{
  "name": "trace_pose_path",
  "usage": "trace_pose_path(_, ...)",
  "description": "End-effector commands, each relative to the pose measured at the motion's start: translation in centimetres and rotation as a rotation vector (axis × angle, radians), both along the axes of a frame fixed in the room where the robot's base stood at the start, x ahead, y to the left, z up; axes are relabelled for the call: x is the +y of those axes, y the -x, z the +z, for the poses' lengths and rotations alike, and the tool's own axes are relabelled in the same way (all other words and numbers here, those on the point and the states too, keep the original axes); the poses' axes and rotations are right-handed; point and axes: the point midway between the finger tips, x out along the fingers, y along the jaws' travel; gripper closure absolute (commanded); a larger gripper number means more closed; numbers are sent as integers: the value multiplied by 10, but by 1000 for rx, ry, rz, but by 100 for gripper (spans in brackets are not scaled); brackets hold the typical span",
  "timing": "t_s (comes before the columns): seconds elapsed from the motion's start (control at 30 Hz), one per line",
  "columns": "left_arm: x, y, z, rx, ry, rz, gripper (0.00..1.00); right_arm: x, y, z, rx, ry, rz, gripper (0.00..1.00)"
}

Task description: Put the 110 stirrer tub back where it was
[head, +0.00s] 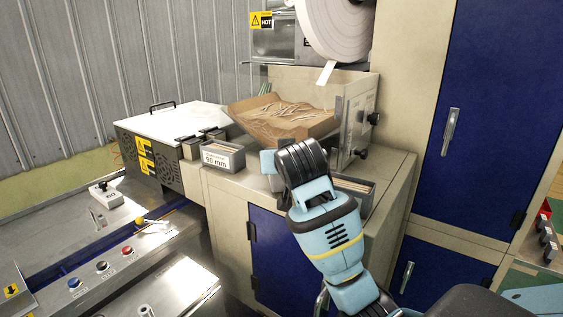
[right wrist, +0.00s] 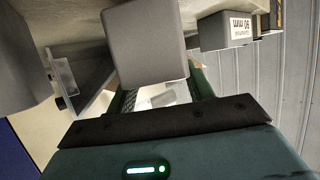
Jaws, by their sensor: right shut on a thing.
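A grey tub (right wrist: 146,42) is between the fingers of my right gripper (right wrist: 158,88) in the right wrist view, and the gripper is shut on it. No label shows on this tub, so I cannot read its number. In the head view my right gripper (head: 272,168) is low over the cabinet top, between two other tubs, and my wrist hides most of the held tub. Whether its base touches the surface I cannot tell. My left gripper is not in view.
The grey 90 mm tub (head: 222,156) stands to the left; it also shows in the wrist view (right wrist: 236,30). Another tub (head: 356,188) with sticks stands to the right, partly behind my wrist. A brown tray of sticks (head: 285,120) sits behind.

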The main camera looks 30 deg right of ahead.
Motion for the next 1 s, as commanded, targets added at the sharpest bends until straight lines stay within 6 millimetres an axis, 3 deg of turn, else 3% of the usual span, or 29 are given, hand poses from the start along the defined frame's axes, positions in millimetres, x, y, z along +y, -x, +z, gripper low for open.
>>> trace_pose_path(0.47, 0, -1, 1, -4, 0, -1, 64, 0, 0, -11, -2, 1, 0, 72)
trace_pose_path(0.5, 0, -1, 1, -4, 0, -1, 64, 0, 0, -10, -2, 1, 0, 43)
trace_pose_path(0.63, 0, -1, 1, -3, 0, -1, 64, 0, 0, -10, -2, 1, 0, 26)
trace_pose_path(1.0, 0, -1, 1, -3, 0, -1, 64, 0, 1, -6, -3, 0, 0, 26)
